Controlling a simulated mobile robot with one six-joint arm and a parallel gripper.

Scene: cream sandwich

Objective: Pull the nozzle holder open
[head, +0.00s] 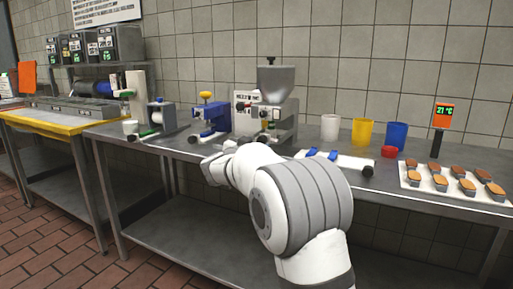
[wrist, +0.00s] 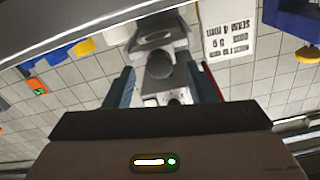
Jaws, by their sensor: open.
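A grey metal filling machine (head: 272,105) with a hopper on top and a white label panel stands at the back of the steel table. It also shows in the wrist view (wrist: 158,68), where its image is upside down. I cannot tell for sure which part is the nozzle holder. My gripper (wrist: 165,88) is open, and its two fingers frame the machine with nothing seen held between them. In the head view my gripper (head: 214,168) is near the table's front edge, in front of the machine, and my arm hides part of the machine's base.
A blue device with a yellow knob (head: 209,117) stands left of the machine. A white board with blue clips (head: 340,162) lies to its right. White (head: 330,127), yellow (head: 362,132) and blue cups (head: 396,136) stand behind, with a tray of pastries (head: 410,180) at the far right.

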